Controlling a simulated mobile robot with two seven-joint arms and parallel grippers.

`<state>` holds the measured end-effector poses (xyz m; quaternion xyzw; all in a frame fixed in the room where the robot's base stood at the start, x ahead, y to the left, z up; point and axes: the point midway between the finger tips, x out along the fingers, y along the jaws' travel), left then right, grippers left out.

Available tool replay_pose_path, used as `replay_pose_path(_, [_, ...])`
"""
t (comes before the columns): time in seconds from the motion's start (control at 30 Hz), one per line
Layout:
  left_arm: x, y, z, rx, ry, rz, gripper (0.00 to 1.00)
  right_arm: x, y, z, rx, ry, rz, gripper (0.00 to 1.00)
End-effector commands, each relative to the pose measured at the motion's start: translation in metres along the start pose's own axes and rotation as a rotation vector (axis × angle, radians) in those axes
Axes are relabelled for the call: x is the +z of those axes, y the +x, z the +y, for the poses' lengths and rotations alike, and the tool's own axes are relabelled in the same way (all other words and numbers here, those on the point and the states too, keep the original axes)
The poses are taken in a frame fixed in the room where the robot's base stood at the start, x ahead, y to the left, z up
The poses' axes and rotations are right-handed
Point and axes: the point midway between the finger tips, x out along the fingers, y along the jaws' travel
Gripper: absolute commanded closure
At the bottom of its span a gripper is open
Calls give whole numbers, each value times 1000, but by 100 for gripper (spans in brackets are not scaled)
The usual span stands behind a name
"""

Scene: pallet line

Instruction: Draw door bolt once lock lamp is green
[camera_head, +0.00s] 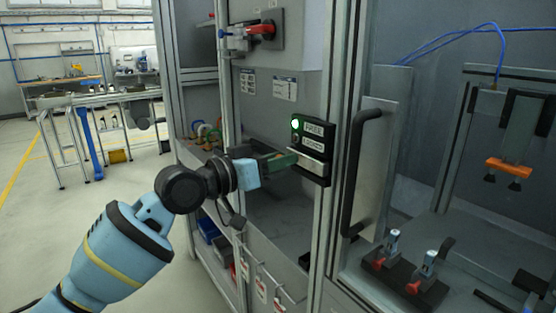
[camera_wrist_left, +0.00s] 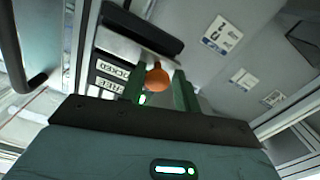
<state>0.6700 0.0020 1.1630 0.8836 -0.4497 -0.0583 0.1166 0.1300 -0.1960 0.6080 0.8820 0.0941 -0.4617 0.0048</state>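The lock lamp (camera_head: 295,124) is lit green beside the FREE label on a black lock box (camera_head: 313,150) on the door frame. The LOCKED label sits below it. My left gripper (camera_head: 286,162) reaches from the left, its green fingers at the lower part of the box. In the left wrist view, an orange round knob (camera_wrist_left: 157,79) sits between the two fingers (camera_wrist_left: 159,88), in front of a metal plate (camera_wrist_left: 130,45). I cannot tell whether the fingers touch the knob. In the head view the knob is hidden. My right gripper is out of view.
A black door handle (camera_head: 359,170) stands upright just right of the lock box. A red switch (camera_head: 262,31) is on the panel above. Behind the door pane are red clamps (camera_head: 421,278) and an orange part (camera_head: 508,167). Open floor lies at the left.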

Motion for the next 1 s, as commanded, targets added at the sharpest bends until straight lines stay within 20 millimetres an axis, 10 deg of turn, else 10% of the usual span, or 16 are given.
replay_pose_path(0.53, [1,-68,-2,-4,0,1,70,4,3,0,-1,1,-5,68])
replay_pose_path(1.0, [0,-78,0,-2,0,0,70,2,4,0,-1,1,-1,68])
